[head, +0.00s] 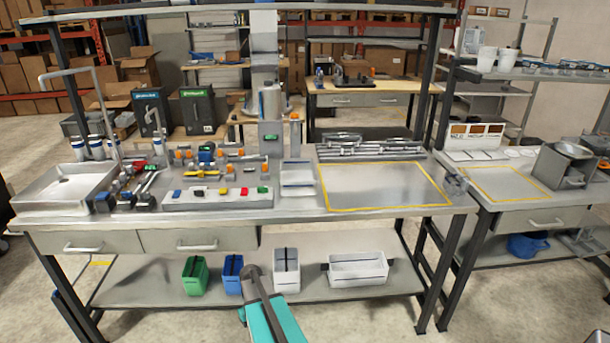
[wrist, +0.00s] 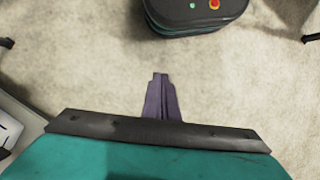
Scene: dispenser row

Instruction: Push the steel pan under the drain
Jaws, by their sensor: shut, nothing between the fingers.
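No pan is clearly identifiable in the head view. A grey metal tray-like piece (head: 583,242) lies low under the right bench, partly cut off by the picture edge; I cannot tell whether it is the steel pan. A pale metal sink basin (head: 65,190) with a bent tap is at the left end of the main bench; no drain outlet is distinct. My gripper (wrist: 160,78) is shut and empty above bare floor in the wrist view. My teal arm end is in front of the main bench in the head view, well away from the metal piece.
A blue bucket (head: 527,245) is under the right bench. Floor in front is clear.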

